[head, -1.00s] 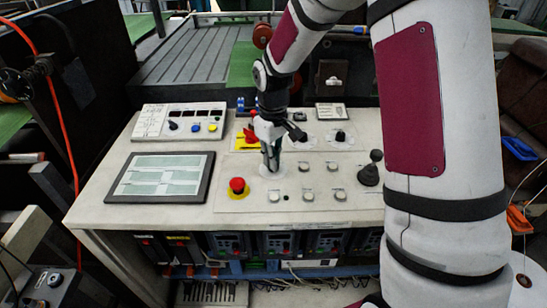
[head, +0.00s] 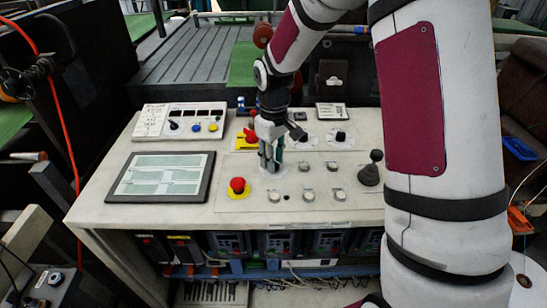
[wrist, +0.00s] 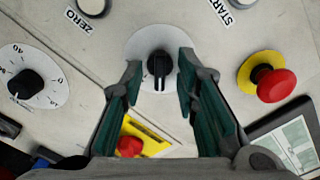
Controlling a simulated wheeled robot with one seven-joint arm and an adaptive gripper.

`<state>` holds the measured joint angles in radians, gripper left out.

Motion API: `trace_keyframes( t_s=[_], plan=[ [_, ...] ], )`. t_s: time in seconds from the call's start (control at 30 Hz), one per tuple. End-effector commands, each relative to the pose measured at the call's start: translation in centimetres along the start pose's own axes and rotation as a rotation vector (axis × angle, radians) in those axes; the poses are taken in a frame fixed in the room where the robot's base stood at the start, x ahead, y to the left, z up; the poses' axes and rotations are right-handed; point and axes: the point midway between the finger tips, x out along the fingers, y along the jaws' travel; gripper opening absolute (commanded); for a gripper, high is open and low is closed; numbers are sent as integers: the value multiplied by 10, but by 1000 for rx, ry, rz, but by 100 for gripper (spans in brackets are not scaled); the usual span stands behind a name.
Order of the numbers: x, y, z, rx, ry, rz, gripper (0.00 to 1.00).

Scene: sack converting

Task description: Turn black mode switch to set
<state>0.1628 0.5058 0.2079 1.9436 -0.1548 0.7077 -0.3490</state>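The black mode switch (wrist: 159,66) is a small knob with a raised grip on a round white plate, at the upper middle of the wrist view. Its grip runs about up and down in that picture. My gripper (wrist: 160,72) is open, with one green-padded finger on each side of the switch and a gap on both sides. In the head view my gripper (head: 269,165) points down at the panel and hides the switch. Part of the white plate shows below the fingers. I cannot tell the exact height of the fingertips over the panel.
A red mushroom button on yellow (head: 237,186) is left of my gripper. A red rotary switch on a yellow plate (wrist: 130,146) lies behind it. A black dial (wrist: 25,84), push buttons (head: 306,195), a black lever (head: 371,172) and a tablet screen (head: 160,177) share the console.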

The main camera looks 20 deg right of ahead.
Motion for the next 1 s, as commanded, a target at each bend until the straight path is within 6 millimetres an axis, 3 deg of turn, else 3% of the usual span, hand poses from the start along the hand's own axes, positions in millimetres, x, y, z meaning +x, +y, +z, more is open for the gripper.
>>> trace_keyframes(
  t_s=[0.17,0.6,0.8,1.0],
  plan=[
    [-19,0,-1,1,5,2,28],
    [-101,0,-1,0,4,3,28],
    [-118,0,0,0,2,1,28],
    [-120,0,0,0,1,0,28]
  ],
)
